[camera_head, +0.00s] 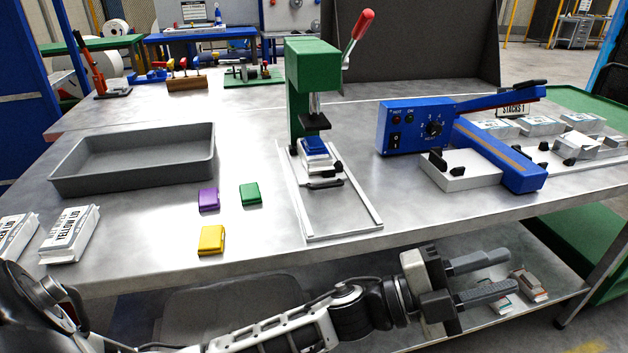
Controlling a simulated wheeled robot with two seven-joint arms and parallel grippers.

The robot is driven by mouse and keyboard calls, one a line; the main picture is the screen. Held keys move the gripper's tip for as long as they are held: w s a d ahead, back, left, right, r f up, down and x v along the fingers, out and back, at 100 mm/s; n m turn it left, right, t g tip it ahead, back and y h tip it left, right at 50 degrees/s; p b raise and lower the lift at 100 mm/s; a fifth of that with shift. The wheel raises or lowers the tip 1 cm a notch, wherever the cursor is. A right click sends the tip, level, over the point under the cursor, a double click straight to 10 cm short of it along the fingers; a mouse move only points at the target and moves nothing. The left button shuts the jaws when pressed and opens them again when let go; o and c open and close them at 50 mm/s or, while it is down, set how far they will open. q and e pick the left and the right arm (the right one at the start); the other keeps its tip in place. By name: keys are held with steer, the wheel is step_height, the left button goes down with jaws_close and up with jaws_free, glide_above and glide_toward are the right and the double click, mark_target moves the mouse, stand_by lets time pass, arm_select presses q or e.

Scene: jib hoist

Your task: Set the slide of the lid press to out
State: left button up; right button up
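The lid press (312,70) is green, with a red-knobbed lever (361,24) raised at its upper right. Its slide (322,184) has a small black handle at the front and sits at the back of the rails, under the ram. A white box with a blue lid (314,146) stands on the slide beneath the black press plate. The front of the rails (341,216) is bare. My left gripper (498,272) is in front of the table edge, right of and nearer than the press. Its two fingers are apart and empty, pointing right. My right gripper is not visible.
Purple, green (250,194) and yellow (211,240) lids lie left of the rails. A grey tray (134,183) stands farther left, with white boxes (69,234) at the front left. A blue sealer (414,126) stands right of the press. A lower shelf (540,297) holds small boxes.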

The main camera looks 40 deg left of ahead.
arm_select(q)
steer(key=w+a+r+m+g+y+b, duration=0.1)
steer(key=w+a+m+g+y, duration=0.3)
steer(key=a+m+g+y, duration=0.45)
steer(key=w+a+r+m+g+y+b, duration=0.15)
steer(key=w+a+m+g+y, duration=0.35)
steer(key=a+m, duration=0.7)
steer(key=a+r+t+y, duration=0.2)
steer(key=a+r+y, duration=0.6)
steer(key=a, duration=0.4)
steer(key=shift+h, duration=0.85)
steer(key=x, duration=1.4)
steer(key=shift+s+d+f+b, duration=0.1)
steer(key=shift+s+f+b, duration=0.2)
steer(key=shift+s+b, duration=0.1)
jaws_close()
